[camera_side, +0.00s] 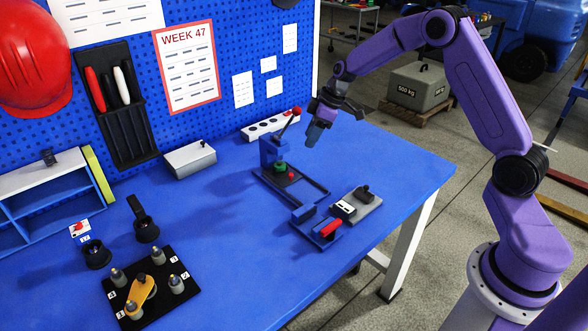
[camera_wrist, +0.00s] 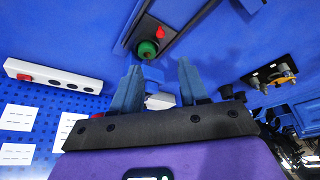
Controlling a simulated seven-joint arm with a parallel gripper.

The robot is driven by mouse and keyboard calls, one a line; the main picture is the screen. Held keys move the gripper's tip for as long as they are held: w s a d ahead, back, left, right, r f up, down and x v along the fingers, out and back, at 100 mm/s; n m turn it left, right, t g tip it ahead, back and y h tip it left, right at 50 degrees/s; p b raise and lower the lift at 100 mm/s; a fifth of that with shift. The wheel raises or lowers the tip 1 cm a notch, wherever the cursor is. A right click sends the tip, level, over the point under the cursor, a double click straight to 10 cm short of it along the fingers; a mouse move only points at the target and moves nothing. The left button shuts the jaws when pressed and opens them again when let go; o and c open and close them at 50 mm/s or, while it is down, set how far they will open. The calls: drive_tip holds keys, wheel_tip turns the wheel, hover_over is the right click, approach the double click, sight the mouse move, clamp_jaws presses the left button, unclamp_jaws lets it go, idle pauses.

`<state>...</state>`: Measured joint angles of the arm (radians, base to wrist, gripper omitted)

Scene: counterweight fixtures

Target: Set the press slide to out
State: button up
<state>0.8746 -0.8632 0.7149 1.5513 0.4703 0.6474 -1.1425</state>
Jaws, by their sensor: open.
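A green round part (camera_side: 280,168) and a small red part (camera_side: 291,176) sit on the frame close to the post. They also show in the wrist view as a green part (camera_wrist: 148,48) and a red part (camera_wrist: 160,32). Which part is the slide is not clear. My gripper (camera_side: 311,138) is open and empty, above the table behind and right of the post; its fingers (camera_wrist: 158,75) show apart in the wrist view.
A fixture with a red handle (camera_side: 331,228) and a grey block with a black knob (camera_side: 360,205) stand near the front edge. A white socket strip (camera_side: 262,130) and grey box (camera_side: 190,158) lie along the pegboard. A black numbered board (camera_side: 150,285) is front left.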

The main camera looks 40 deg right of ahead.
sight(291, 174)
drive_tip(key=x, duration=1.3)
drive_tip(key=shift+a+f, duration=0.1)
drive_tip(key=shift+f, duration=0.15)
clamp_jaws()
